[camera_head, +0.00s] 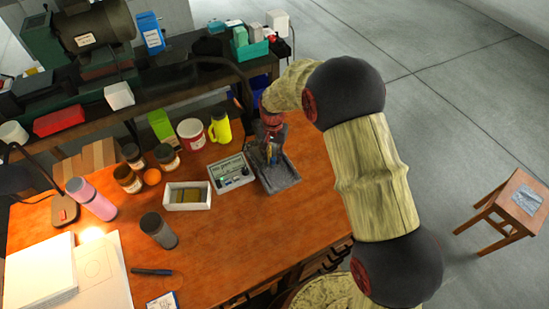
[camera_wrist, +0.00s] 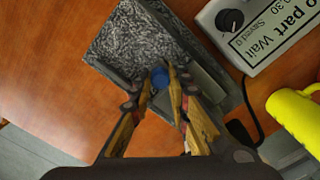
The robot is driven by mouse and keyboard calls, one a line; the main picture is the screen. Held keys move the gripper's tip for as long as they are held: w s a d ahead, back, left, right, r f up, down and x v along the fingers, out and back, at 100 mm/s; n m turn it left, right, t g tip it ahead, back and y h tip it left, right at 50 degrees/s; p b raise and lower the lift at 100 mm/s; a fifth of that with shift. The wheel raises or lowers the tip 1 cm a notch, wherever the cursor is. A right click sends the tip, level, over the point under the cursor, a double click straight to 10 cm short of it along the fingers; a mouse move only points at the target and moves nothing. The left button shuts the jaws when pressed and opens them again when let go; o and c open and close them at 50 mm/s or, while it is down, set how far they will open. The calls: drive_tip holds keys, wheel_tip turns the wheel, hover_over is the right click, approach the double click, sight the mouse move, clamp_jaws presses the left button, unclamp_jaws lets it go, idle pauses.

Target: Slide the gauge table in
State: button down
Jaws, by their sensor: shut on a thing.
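The gauge table (camera_head: 284,180) is a dark grey unit with a speckled top, on the right part of the wooden bench, beside a grey control box (camera_head: 232,173). In the wrist view its speckled grey top (camera_wrist: 140,40) fills the upper middle, with a grey rail along its right side. A blue knob (camera_wrist: 160,77) shows at its near end. My gripper (camera_wrist: 162,90) has its yellow-brown fingers around the blue knob and is shut on it. In the head view my gripper (camera_head: 270,150) comes down over the table's back end and hides part of it.
The control box (camera_wrist: 262,25) stands close to the table, with a dark cable beside it. A yellow mug (camera_head: 219,128) and a red-white tin (camera_head: 191,134) stand behind. A white tray (camera_head: 187,196) lies left. The bench front right is clear.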

drive_tip(key=c, duration=1.8)
unclamp_jaws()
drive_tip(key=shift+w+a, duration=0.2)
drive_tip(key=shift+w, duration=0.15)
drive_tip(key=shift+c, duration=0.2)
drive_tip(key=shift+o, duration=0.9)
drive_tip(key=shift+s, duration=0.1)
drive_tip(key=shift+d, duration=0.1)
wheel_tip(320, 180, up, 12)
